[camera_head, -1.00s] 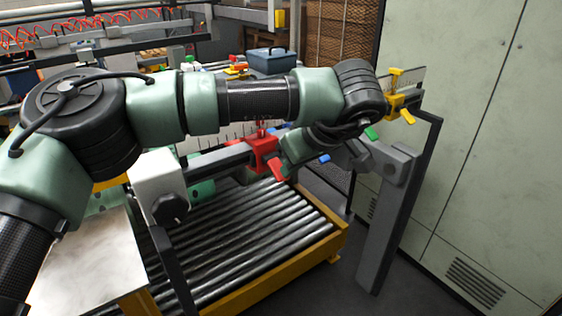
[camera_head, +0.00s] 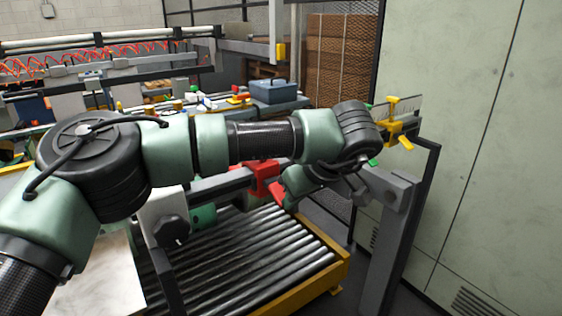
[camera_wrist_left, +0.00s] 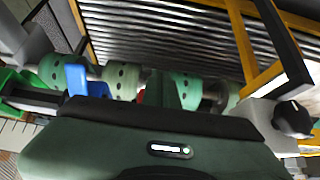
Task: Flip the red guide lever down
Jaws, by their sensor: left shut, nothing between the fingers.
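The red guide lever (camera_head: 264,174) sits on the grey rail above the rollers in the head view. Its handle slants down to the right and is partly covered by my left wrist. My left gripper (camera_head: 300,185) is just right of the lever, shut with nothing held; its fingertips are largely hidden, so I cannot tell whether they touch the handle. In the left wrist view the dark gripper body (camera_wrist_left: 150,140) fills the bottom, and only a sliver of red shows above its edge. My right gripper is out of view.
A yellow lever (camera_head: 399,130) and a green lever (camera_head: 373,163) are right of my arm. A blue lever (camera_wrist_left: 76,80) is close in the left wrist view. The roller conveyor (camera_head: 250,250) lies below the rail, and a grey post (camera_head: 385,240) stands on the right.

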